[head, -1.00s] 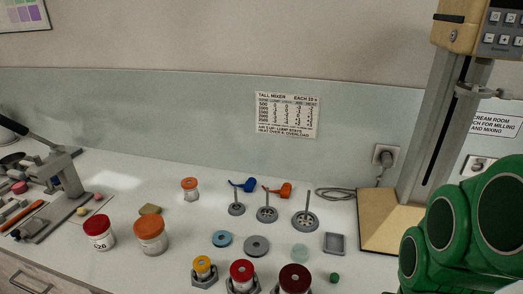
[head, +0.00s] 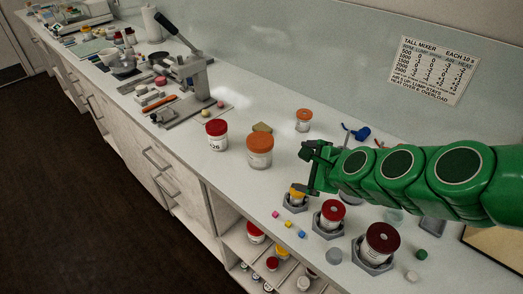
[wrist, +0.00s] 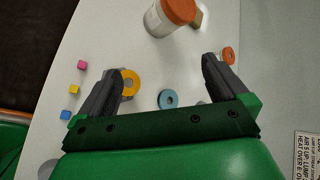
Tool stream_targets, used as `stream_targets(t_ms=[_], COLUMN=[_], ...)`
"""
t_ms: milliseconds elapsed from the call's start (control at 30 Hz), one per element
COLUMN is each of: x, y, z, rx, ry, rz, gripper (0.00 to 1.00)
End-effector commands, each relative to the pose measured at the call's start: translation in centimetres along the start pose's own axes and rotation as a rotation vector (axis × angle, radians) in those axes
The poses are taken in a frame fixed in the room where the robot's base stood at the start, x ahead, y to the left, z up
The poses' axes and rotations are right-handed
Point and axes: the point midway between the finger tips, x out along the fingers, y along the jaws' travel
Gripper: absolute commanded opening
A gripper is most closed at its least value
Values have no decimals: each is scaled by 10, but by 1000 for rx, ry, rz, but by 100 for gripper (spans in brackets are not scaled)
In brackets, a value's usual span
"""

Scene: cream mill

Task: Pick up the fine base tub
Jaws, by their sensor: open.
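Several lidded tubs stand on the bench, and I cannot read which is the fine base tub. A large white tub with an orange lid (head: 260,150) stands left of my gripper; it also shows at the top of the wrist view (wrist: 168,18). A red-lidded tub (head: 217,135) marked with a number stands left of it. A small orange-lidded tub (head: 304,120) stands farther back and shows in the wrist view (wrist: 228,55). My gripper (head: 311,168) is over the bench, open and empty (wrist: 163,65). A yellow-lidded tub (head: 296,195) sits in a hexagonal holder close below it.
A red-lidded tub (head: 331,213) and a dark-red-lidded tub (head: 381,243) sit in holders at the front. Small cubes (head: 288,224) lie by the front edge. A blue ring (wrist: 168,99) lies on the bench. A lever press (head: 185,85) stands at left. Shelves below hold more tubs.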

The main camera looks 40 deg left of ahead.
Motion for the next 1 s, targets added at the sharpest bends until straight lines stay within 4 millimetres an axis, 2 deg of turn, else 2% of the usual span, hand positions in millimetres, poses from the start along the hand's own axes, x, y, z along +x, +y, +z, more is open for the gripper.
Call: stream_targets(t_ms=[33, 200, 333, 500, 700, 1000], x=[16, 62, 93, 128, 148, 162], y=[-1, -15, -18, -13, -6, -9], z=[10, 32, 42, 46, 41, 38], rx=[75, 366, 597, 874, 1060, 1097], ry=[-22, -69, -95, -106, -103, -102], rz=[-22, -131, -203, -285, -348, -365], gripper=[100, 100, 100, 100, 100, 100])
